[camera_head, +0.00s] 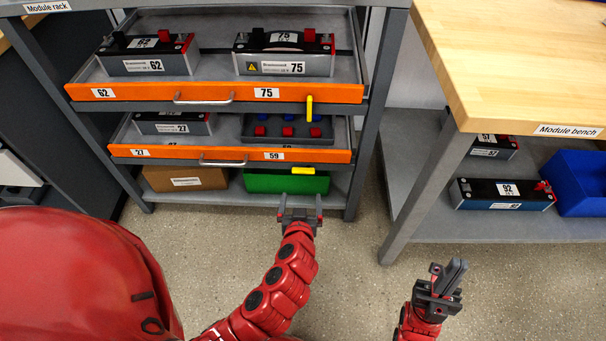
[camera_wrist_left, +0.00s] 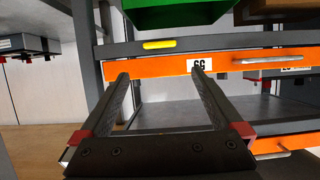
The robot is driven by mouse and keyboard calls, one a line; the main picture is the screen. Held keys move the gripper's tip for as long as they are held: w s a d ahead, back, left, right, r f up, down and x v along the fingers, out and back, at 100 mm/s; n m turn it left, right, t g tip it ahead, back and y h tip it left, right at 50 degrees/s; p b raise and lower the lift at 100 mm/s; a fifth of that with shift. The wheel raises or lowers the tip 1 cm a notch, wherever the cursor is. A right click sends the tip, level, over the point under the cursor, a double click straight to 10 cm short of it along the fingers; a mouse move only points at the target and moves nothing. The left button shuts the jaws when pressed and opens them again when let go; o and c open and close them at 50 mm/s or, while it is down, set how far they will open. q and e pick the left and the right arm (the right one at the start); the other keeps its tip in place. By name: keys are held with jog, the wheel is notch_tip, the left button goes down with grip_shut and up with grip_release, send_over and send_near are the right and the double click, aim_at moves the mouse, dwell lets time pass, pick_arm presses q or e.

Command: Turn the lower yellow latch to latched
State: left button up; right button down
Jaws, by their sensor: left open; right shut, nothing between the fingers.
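The lower yellow latch (camera_head: 303,170) lies horizontal at the right end of the lower orange drawer front (camera_head: 230,156). It also shows in the left wrist view (camera_wrist_left: 160,44), which sees the rack upside down. The upper yellow latch (camera_head: 309,106) stands upright at the right end of the upper orange drawer front (camera_head: 215,94). My left gripper (camera_head: 300,207) is open and empty, in front of and below the lower latch, apart from it. Its fingers (camera_wrist_left: 160,74) point at the drawer front in the wrist view. My right gripper (camera_head: 453,270) is shut and empty, low at the right.
A green bin (camera_head: 286,183) and a cardboard box (camera_head: 185,179) sit under the lower drawer. The drawers hold battery modules and have metal handles (camera_head: 223,162). The module bench (camera_head: 520,60) stands at the right, with a blue bin (camera_head: 585,182) on its shelf. Floor between is clear.

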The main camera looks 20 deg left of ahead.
aim_at(304, 170)
pick_arm(q)
jog(key=b+x, duration=0.2)
jog(key=x, duration=1)
jog(key=shift+w+f, duration=0.2)
jog(key=shift+f, duration=0.05)
jog(key=shift+w+a+f, duration=0.15)
jog(key=shift+w+a, duration=0.05)
jog(key=shift+w, duration=0.35)
jog(key=c, duration=1)
